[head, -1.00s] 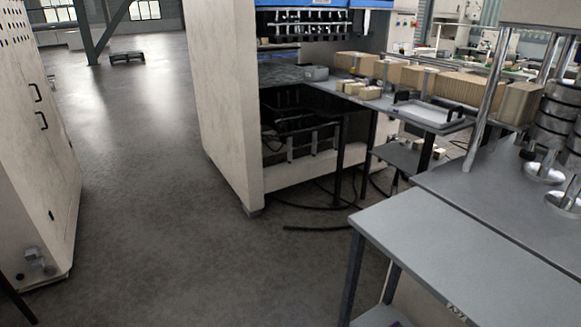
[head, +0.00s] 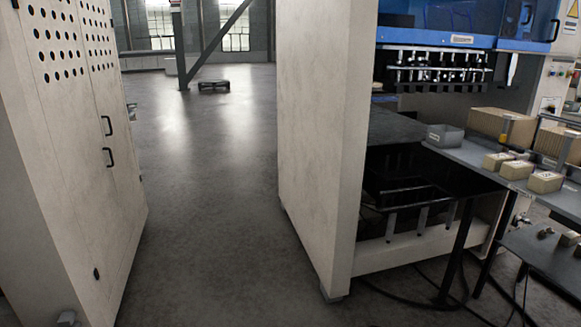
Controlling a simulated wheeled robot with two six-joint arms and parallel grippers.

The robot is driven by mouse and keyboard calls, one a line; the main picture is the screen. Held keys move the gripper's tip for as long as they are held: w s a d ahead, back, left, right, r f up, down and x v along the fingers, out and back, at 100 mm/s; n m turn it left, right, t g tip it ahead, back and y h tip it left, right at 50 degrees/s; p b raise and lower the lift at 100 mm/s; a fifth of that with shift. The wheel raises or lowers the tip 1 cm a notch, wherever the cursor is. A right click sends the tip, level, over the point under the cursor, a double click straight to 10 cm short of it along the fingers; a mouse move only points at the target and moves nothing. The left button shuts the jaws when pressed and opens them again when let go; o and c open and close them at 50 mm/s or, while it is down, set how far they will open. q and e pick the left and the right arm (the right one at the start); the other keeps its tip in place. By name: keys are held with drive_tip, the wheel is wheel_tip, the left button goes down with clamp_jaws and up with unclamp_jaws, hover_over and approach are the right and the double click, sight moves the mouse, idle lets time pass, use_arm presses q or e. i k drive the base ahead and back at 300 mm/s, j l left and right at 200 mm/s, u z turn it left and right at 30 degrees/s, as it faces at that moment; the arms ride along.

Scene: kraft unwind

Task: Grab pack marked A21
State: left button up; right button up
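Several small tan packs (head: 517,169) sit on the grey table (head: 470,152) at the right in the head view. One pack (head: 545,182) is at the near right of that group. Their tops carry small marks, too small to read, so I cannot tell which is A21. Larger kraft-coloured stacks (head: 500,125) stand behind them. Neither of my grippers is in view.
A tall white cabinet (head: 75,170) stands at the left. A white machine panel (head: 318,150) stands at the centre, with a blue machine (head: 465,20) to its right. Open floor (head: 215,180) runs between them. Dark cables (head: 400,298) lie under the table.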

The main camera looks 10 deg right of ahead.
sight(512, 171)
drive_tip(key=i+z, duration=0.25)
drive_tip(key=i, duration=0.2)
drive_tip(key=i+j+z, duration=0.1)
drive_tip(key=i+z, duration=0.15)
drive_tip(key=i, duration=0.15)
drive_tip(key=i+j+z, duration=0.15)
drive_tip(key=i+z, duration=0.15)
drive_tip(key=i, duration=0.15)
drive_tip(key=i+l+z, duration=0.15)
drive_tip(key=z, duration=0.35)
drive_tip(key=i+z, duration=0.6)
drive_tip(key=z, duration=0.35)
